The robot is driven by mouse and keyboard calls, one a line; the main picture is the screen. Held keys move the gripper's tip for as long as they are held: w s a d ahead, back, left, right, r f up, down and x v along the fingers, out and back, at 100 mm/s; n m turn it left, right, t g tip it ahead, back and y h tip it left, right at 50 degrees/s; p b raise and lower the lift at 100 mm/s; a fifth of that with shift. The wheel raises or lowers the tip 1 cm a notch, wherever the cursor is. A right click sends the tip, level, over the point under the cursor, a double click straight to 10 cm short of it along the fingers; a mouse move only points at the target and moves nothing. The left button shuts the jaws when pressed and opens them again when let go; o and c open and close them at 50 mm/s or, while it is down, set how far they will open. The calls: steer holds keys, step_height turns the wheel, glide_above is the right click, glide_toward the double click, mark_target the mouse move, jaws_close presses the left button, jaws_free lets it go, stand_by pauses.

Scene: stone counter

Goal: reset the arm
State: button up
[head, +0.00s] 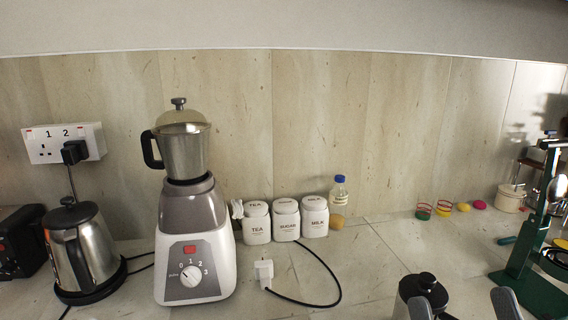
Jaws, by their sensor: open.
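My gripper (463,307) shows at the bottom right edge of the head view as two grey fingertips set well apart. It is open, and I see nothing held between the fingers. The rest of my arm is out of view below. A metal container with a black-knobbed lid (424,290) stands just behind the left fingertip, partly hidden by it and cut off by the frame edge. I cannot tell whether they touch.
A mixer grinder (190,245) and a kettle (82,250) stand left on the stone counter (370,270). TEA (257,224), SUGAR (286,221) and MILK (315,218) jars line the wall. A loose plug (264,272) trails its cable. A green stand (530,270) is at right.

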steer(key=s+f+g+p, duration=0.1)
steer(key=s+f+g, duration=0.25)
steer(key=f, duration=0.45)
steer(key=s+f+g, duration=0.3)
steer(key=s+f, duration=0.2)
steer(key=f, duration=0.3)
steer(key=s+f+g, duration=0.2)
steer(key=s+f, duration=0.2)
steer(key=s, duration=0.2)
steer(key=s+d+f+g+h+p, duration=0.1)
steer(key=s+f+g, duration=0.1)
steer(key=s+f, duration=0.2)
steer(key=s, duration=0.3)
steer(key=shift+f+g, duration=0.35)
steer(key=shift+f, duration=0.05)
